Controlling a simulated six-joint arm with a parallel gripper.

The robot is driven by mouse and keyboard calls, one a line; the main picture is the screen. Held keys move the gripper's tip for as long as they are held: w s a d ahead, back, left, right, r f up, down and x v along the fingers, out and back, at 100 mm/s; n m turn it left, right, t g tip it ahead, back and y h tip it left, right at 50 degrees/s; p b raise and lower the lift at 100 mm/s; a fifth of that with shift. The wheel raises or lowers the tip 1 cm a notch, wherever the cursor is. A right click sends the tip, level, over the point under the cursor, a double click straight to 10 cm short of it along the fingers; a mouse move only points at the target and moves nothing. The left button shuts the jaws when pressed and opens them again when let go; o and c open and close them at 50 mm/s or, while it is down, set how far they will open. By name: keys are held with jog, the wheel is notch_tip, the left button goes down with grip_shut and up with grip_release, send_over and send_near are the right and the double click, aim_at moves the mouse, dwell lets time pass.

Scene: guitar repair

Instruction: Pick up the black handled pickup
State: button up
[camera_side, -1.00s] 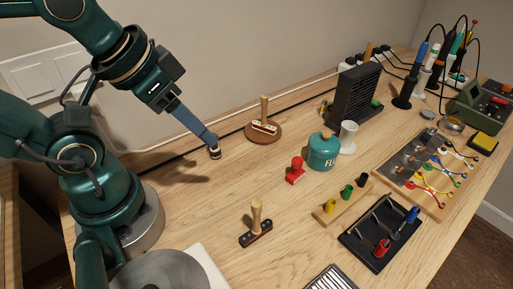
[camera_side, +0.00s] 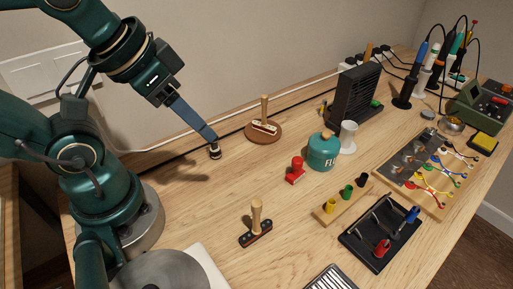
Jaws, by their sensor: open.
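The black handled pickup (camera_side: 263,231) lies flat on the wooden bench at the lower middle, with an upright light wooden handle on it. My gripper (camera_side: 214,152) is above the bench, up and to the left of this pickup and apart from it. Its jaws are open and nothing shows between them; they are small in this view. A second handled pickup, cream coloured (camera_side: 264,127), sits on a round brown base behind and to the right of my gripper.
A red block-like piece (camera_side: 295,172) and a teal flux bottle (camera_side: 323,152) stand right of my gripper. A wooden strip (camera_side: 337,208) holds yellow, green and black spools. A black tray (camera_side: 365,242) with tools is at the lower right. Bench between gripper and black pickup is clear.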

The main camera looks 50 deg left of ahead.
jog(key=w+a+r+t+y, duration=0.4)
jog(key=w+a+r+t, duration=0.2)
jog(key=w+a+r, duration=0.4)
jog(key=w+d+r+m+t+h, duration=0.1)
jog(key=w+d+r+m+t, duration=0.15)
jog(key=w+d, duration=0.2)
jog(key=m+g+h, duration=1)
jog(key=m+h, duration=0.2)
jog(key=h, duration=0.4)
send_over(256, 219)
jog(key=a, duration=0.2)
notch_tip(256, 219, down, 9)
jog(key=f, duration=1.6)
jog(key=shift+s+a+f, duration=0.1)
jog(key=shift+a+f, duration=0.1)
jog(key=shift+f, duration=0.2)
jog(key=shift+x, duration=2.65)
jog(key=shift+f, duration=0.1)
